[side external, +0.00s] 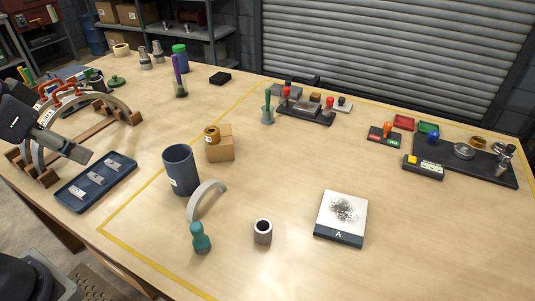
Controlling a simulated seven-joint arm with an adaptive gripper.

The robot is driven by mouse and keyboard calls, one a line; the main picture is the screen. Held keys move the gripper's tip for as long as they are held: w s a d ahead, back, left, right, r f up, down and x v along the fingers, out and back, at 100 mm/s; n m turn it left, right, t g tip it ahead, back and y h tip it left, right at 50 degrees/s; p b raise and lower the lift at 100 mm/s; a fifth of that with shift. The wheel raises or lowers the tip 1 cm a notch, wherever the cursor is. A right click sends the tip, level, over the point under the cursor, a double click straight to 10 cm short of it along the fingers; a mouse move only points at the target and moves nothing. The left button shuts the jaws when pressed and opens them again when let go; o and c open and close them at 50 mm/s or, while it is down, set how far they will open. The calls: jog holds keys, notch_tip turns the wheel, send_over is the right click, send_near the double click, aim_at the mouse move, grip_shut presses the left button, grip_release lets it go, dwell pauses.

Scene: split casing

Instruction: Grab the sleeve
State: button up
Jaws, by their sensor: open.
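The sleeve (263,232) looks to be the short grey hollow cylinder standing upright on the bare table at the front centre, its dark bore facing up. A brass ring-like part (212,135) sits on a small cardboard box farther back. My gripper (76,152) comes in from the left edge, a dark body with grey fingers pointing right and down. It is open and hangs over the left part of the table, far to the left of the sleeve. Its fingertips are hard to make out against the curved casing behind.
Near the sleeve stand a teal knobbed tool (200,238), a grey arched strip (206,197), a dark blue cup (180,170) and a white block marked A (341,217). A blue tray (96,182) lies at left. Free table lies right of the white block.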

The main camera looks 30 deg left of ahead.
dwell(0.5)
jog(key=w+d+r+n, duration=0.2)
jog(key=w+r+n, duration=0.3)
jog(key=m+g, duration=0.3)
jog(key=g, duration=0.1)
send_over(263, 228)
jog(key=s, duration=0.2)
notch_tip(263, 228, down, 22)
jog(key=shift+d+r, duration=0.1)
jog(key=shift+r, duration=0.1)
jog(key=shift+w+d+f, duration=0.15)
jog(key=shift+w+f, duration=0.05)
jog(key=shift+f, duration=1.3)
jog(key=shift+w+d+f, duration=0.1)
jog(key=shift+w+f, duration=0.05)
jog(key=shift+f, duration=1.3)
grip_shut()
